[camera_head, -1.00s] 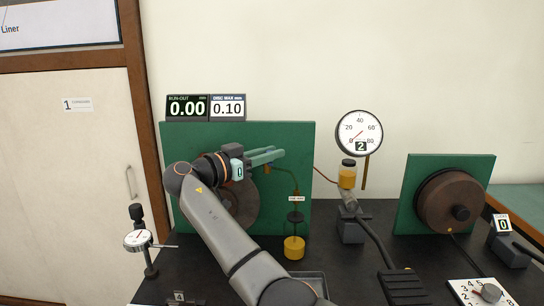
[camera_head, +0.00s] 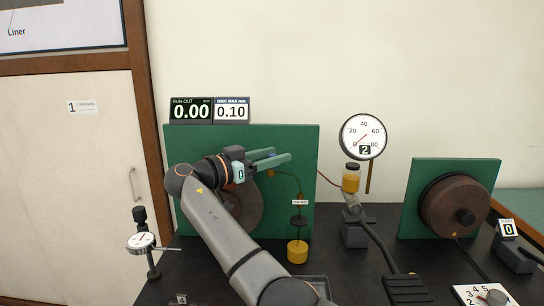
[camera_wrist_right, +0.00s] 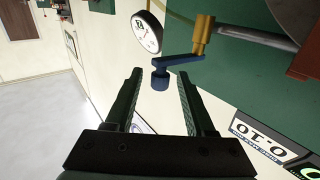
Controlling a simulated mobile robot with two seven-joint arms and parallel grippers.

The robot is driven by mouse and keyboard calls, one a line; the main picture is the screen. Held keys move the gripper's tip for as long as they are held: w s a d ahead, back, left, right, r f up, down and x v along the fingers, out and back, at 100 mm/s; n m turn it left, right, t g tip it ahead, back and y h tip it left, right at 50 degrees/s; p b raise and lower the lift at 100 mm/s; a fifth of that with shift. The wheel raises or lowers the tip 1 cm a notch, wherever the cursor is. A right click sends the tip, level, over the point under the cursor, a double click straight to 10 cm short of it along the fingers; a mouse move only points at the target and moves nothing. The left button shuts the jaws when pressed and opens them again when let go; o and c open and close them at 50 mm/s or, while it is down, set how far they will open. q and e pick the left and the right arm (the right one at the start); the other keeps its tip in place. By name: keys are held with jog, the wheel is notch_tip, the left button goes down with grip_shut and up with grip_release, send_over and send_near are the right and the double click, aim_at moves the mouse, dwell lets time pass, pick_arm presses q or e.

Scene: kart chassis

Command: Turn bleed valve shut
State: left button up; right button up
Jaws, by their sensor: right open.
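The bleed valve shows in the right wrist view as a blue crank-like lever (camera_wrist_right: 183,63) on a brass fitting (camera_wrist_right: 203,35), in front of the green panel. A round blue knob (camera_wrist_right: 160,80) hangs from the lever's free end. My right gripper (camera_wrist_right: 159,74) is open, and the knob appears between its fingertips. I cannot tell whether either finger touches it. In the head view my right gripper (camera_head: 287,157) is at the upper right of the left green panel and hides most of the valve. My left gripper is in neither view.
A pressure gauge (camera_head: 363,136) stands right of the panel (camera_head: 295,140), above a yellow reservoir (camera_head: 351,181). A thin hose runs down to a yellow catch bottle (camera_head: 297,252). A brown disc (camera_head: 249,214) is behind my arm. A dial indicator (camera_head: 141,242) stands at the left.

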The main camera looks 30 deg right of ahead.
jog(key=shift+a+f, duration=0.1)
jog(key=shift+a, duration=0.15)
jog(key=s+a, duration=0.2)
jog(key=a, duration=1)
jog(key=shift+b, duration=0.35)
jog(key=shift+d, duration=0.1)
